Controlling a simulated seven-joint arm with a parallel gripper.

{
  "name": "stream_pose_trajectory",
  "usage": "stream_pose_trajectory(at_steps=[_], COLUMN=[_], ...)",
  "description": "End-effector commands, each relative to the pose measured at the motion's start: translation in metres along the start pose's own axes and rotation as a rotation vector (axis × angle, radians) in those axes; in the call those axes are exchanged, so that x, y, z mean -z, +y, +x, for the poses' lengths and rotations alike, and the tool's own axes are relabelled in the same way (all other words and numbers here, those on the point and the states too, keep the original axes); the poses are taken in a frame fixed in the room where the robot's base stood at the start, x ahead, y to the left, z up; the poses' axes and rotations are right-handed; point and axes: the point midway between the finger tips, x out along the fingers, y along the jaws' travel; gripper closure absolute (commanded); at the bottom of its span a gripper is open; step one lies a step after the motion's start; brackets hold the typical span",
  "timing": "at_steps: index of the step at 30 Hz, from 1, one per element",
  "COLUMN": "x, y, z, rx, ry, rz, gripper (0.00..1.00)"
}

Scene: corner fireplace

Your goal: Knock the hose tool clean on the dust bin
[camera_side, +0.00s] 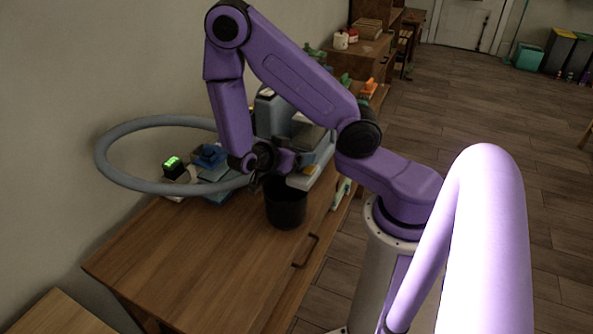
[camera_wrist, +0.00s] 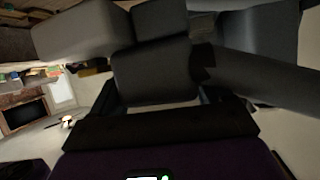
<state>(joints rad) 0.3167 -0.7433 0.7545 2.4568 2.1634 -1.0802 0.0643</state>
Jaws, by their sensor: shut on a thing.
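The dust bin (camera_side: 287,207) is a dark, round, open-topped tub standing upright on the wooden desk. My gripper (camera_side: 268,163) is just above the bin's rim, towards its left. In the wrist view my gripper (camera_wrist: 157,98) is shut on a grey, blocky piece, which I take for the hose tool (camera_wrist: 155,72). A thick grey hose (camera_side: 120,130) loops out to the left and comes back to my gripper. In the side view the tool is mostly hidden by the gripper. I cannot tell whether it touches the bin.
A grey machine (camera_side: 270,113) stands behind the bin. A small black box with a green display (camera_side: 173,165) and blue items (camera_side: 208,155) sit on the desk at the left, inside the hose loop. The desk's front left (camera_side: 190,260) is clear.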

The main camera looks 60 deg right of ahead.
Motion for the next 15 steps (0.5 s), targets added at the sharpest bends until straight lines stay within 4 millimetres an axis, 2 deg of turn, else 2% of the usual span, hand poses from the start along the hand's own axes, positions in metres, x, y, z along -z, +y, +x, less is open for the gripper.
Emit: stream_pose_trajectory(at_steps=[15], x=[0.040], y=[0.000], z=[-0.020], rx=[0.000], ry=[-0.001], rz=[0.004], gripper=[0.73])
